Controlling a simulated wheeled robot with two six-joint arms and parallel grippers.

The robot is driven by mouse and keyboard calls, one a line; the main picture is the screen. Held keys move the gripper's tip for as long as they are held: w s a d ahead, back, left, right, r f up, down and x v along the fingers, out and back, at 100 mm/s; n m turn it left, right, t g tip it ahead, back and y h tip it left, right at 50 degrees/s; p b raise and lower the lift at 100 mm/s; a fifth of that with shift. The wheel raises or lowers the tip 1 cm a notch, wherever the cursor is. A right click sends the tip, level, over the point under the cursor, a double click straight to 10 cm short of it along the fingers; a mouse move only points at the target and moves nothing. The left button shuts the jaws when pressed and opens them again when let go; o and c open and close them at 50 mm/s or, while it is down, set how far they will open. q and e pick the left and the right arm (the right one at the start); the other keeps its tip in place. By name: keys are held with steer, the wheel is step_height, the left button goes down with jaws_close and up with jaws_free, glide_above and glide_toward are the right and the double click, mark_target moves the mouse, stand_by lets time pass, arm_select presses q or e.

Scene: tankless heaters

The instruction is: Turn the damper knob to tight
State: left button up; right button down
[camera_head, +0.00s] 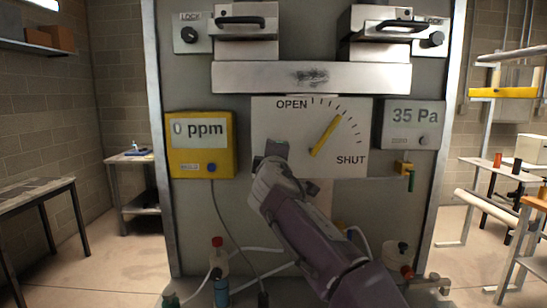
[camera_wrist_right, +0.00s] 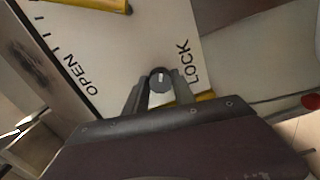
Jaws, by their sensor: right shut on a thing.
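The white damper panel (camera_head: 285,115) has a tick scale from OPEN to SHUT. Its yellow pointer (camera_head: 326,136) tilts up and to the right, between the two words. In the right wrist view a small dark round knob (camera_wrist_right: 160,75) with a pale mark sits by the word LOCK on this panel. My right gripper (camera_head: 270,152) reaches the panel's left part and hides the knob in the head view. In the wrist view its fingers (camera_wrist_right: 159,90) are shut on the knob, one on each side. My left gripper is not in view.
Left of the panel is a yellow ppm meter (camera_head: 202,143), close to my right gripper. A grey 35 Pa gauge (camera_head: 413,124) is on the right. Above are two handled drawers (camera_head: 245,22) (camera_head: 388,27) with LOCK knobs. Bottles (camera_head: 219,275) and tubes stand below.

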steer(key=c, duration=1)
jaws_free()
steer(key=shift+c, duration=0.2)
steer(key=s+b, duration=0.4)
steer(key=s, duration=0.5)
